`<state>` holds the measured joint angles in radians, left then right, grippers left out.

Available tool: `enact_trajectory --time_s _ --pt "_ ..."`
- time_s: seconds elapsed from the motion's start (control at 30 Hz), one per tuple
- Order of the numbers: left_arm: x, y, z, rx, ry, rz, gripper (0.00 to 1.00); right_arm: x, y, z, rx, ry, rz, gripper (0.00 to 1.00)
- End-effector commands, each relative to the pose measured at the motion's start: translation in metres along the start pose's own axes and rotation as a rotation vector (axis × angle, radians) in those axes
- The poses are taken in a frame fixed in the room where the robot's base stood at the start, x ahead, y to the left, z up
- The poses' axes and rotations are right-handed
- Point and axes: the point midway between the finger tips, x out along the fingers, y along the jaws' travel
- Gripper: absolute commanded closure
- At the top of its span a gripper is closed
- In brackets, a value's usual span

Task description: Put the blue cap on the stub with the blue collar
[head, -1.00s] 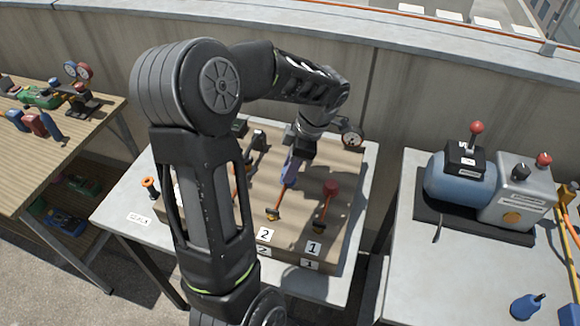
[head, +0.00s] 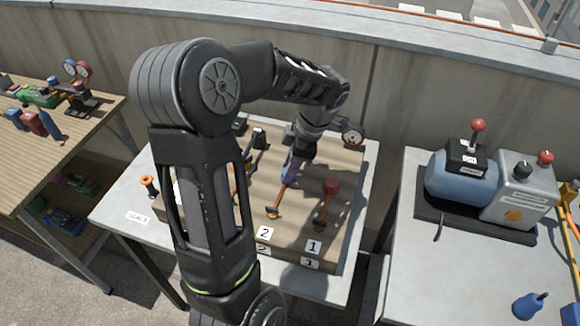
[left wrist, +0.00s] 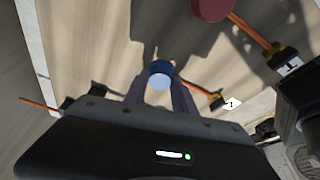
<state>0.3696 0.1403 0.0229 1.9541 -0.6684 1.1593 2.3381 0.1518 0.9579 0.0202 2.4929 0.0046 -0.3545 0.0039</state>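My left gripper (head: 289,180) is over the wooden board (head: 335,170) on the middle table, pointing down at the upper end of the orange pipe by label 2. In the left wrist view its two fingers (left wrist: 160,88) close in on the blue cap (left wrist: 160,70) from both sides. The cap is between the fingertips, at the pipe's upper end as seen from the head. Whether it sits on a stub or just above one I cannot tell. The blue collar is not clearly visible. My right gripper is out of view.
A red cap (head: 331,186) tops the pipe by label 1 (head: 314,246), close to the right; it also shows in the left wrist view (left wrist: 212,8). A gauge (head: 352,137) stands at the board's back right. A blue compressor (head: 460,180) occupies the right table.

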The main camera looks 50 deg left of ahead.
Motion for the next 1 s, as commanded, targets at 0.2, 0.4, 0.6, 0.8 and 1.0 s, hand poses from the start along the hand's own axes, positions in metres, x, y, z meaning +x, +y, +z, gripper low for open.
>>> enact_trajectory --time_s 0.2,0.4,0.6,0.8,1.0 --pt "0.0 0.0 0.0 0.0 0.0 0.0 0.49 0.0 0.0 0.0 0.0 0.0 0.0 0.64" --pt "0.0 0.0 0.0 0.0 0.0 0.0 0.47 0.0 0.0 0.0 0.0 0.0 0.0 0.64" --pt "0.0 0.0 0.0 0.0 0.0 0.0 0.47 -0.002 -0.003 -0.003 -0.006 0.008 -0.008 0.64" --pt "-0.025 0.001 0.001 0.001 -0.002 0.005 0.47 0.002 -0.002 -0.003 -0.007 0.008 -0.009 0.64" --pt "-0.059 0.001 0.001 0.0 -0.001 0.003 0.47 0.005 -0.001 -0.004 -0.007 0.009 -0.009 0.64"
